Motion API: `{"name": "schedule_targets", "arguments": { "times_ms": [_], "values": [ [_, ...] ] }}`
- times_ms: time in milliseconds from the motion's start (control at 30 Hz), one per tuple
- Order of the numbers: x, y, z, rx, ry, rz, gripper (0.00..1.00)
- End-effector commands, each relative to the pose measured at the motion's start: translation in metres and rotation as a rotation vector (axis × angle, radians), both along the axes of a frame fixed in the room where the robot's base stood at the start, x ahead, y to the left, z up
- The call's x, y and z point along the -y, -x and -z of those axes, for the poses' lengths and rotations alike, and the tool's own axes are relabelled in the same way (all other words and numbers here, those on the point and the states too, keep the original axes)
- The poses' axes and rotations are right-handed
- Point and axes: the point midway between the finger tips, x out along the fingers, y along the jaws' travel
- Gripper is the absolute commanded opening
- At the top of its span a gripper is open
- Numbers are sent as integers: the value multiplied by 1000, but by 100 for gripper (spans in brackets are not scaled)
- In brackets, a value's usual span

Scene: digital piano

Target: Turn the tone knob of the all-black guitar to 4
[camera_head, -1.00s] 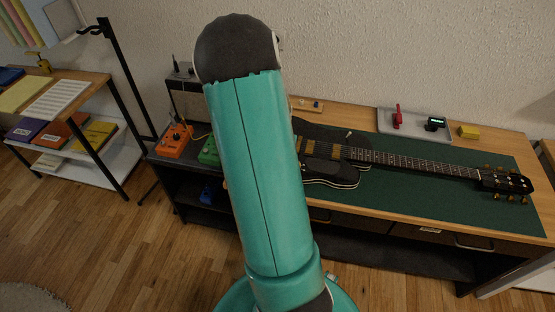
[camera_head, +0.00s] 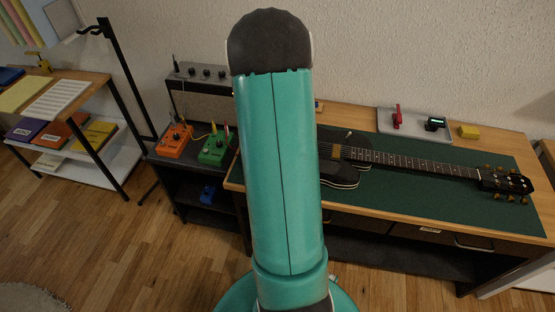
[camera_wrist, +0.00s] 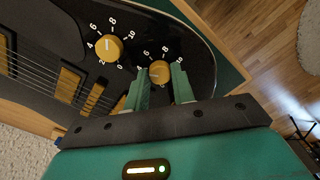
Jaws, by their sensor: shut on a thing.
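The black guitar (camera_head: 340,170) lies on a green mat, its body partly hidden behind my arm in the head view. In the wrist view, its black body (camera_wrist: 195,60) carries two gold knobs with white number scales. My gripper (camera_wrist: 160,80) is shut on the gold knob (camera_wrist: 159,71) nearer the body's edge, one finger on each side. The other gold knob (camera_wrist: 108,47) stands free to the left, its scale readable from 0 to 10. The held knob's pointer is too small to read, and no label shows which is tone. The head view hides my gripper.
The green mat (camera_head: 440,200) lies on a wooden bench. A grey tray (camera_head: 415,123) with red and black items and a yellow block (camera_head: 469,132) sit behind the neck. An orange pedal (camera_head: 174,141) and a green pedal (camera_head: 214,148) stand left of my arm.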

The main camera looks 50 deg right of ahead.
Motion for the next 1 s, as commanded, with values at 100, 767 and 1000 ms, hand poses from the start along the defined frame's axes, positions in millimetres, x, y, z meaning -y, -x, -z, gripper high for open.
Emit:
{"name": "schedule_targets", "arguments": {
  "times_ms": [100, 767, 1000],
  "values": [
    [0, 0, -1, 1, 1, -52, 2],
    [0, 0, 0, 1, 1, -110, 27],
    [0, 0, 0, 0, 0, -110, 47]
  ]
}}
